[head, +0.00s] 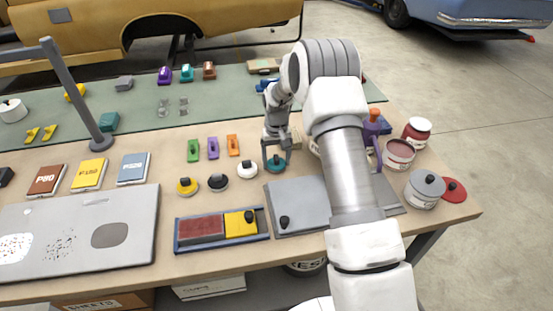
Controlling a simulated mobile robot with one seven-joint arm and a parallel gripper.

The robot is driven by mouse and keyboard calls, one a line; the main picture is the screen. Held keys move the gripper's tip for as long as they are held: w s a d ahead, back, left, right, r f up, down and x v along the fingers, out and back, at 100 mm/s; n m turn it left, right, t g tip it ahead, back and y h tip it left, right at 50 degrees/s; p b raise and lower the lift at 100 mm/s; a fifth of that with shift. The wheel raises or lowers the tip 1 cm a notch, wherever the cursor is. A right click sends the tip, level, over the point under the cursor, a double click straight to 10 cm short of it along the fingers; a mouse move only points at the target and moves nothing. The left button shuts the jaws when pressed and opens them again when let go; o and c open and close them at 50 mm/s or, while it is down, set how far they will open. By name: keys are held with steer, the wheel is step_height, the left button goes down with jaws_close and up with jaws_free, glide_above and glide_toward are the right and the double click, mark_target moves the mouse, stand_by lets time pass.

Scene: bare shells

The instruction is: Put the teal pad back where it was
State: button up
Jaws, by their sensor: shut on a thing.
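The teal pad (277,166) is a small round disc with a dark top, near the middle of the bench. My gripper (276,158) points down over it and is shut on it, with a finger on each side. The pad is at the right end of a row of round pads: yellow (186,188), black (218,184) and white (247,170). It is just behind the grey board (297,205). I cannot tell whether the pad touches the bench or hangs slightly above it. The fingers hide part of its top.
My arm covers the bench right of the pad. A blue tray (207,242) with red and yellow blocks is in front. A grey post (75,95) rises at left.

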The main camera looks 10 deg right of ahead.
steer(key=shift+f, duration=0.15)
steer(key=o, duration=1.1)
steer(key=shift+c, duration=0.2)
